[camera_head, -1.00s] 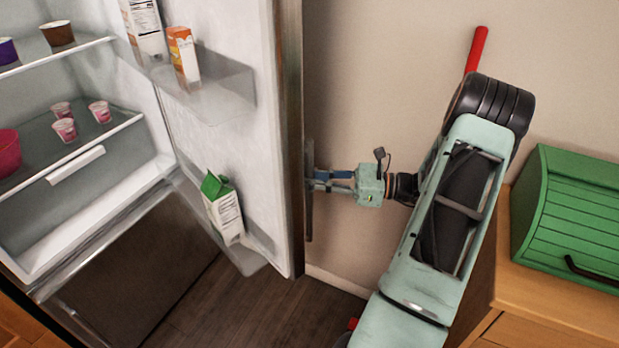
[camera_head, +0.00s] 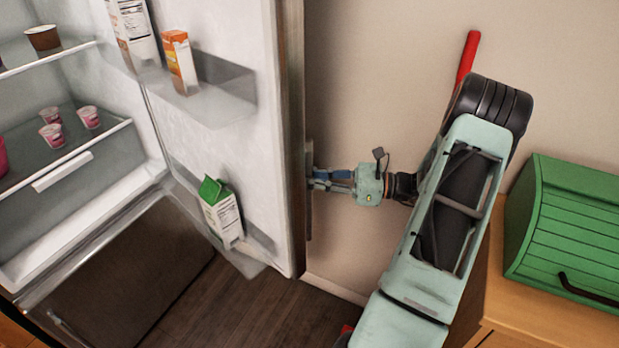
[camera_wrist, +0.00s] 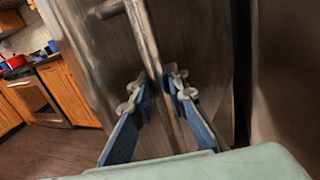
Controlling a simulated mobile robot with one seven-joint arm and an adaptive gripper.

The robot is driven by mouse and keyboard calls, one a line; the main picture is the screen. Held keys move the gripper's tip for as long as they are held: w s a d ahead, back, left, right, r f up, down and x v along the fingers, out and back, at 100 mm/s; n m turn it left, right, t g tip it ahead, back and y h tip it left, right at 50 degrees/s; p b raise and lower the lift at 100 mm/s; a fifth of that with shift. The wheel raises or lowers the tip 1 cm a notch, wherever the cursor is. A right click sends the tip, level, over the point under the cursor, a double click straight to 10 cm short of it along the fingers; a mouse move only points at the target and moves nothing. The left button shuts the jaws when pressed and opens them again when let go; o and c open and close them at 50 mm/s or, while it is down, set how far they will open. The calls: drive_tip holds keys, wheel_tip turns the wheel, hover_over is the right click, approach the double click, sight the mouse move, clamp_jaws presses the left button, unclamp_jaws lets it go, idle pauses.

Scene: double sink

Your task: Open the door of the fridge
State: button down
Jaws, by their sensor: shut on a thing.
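The fridge door (camera_head: 230,130) stands wide open in the head view, its inner side with shelves facing left. My gripper (camera_head: 316,180) is at the outer side of the door, shut on the door handle (camera_head: 309,215). In the wrist view the handle (camera_wrist: 141,38) is a metal bar running down between the two blue fingers of my gripper (camera_wrist: 161,95). The fridge interior (camera_head: 70,150) is exposed at the left, with shelves and several small pink cups.
The door shelves hold an orange carton (camera_head: 180,62), a white carton (camera_head: 132,35) and a green-topped carton (camera_head: 221,213). A green bread box (camera_head: 565,230) stands on the wooden counter at right. A wall (camera_head: 390,70) lies behind the door. Wooden floor (camera_head: 240,310) is clear below.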

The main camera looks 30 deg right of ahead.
drive_tip(key=c, duration=1.8)
unclamp_jaws()
drive_tip(key=shift+w, duration=0.1)
drive_tip(key=shift+c, duration=0.2)
drive_tip(key=v, duration=1.2)
drive_tip(key=shift+c, duration=0.3)
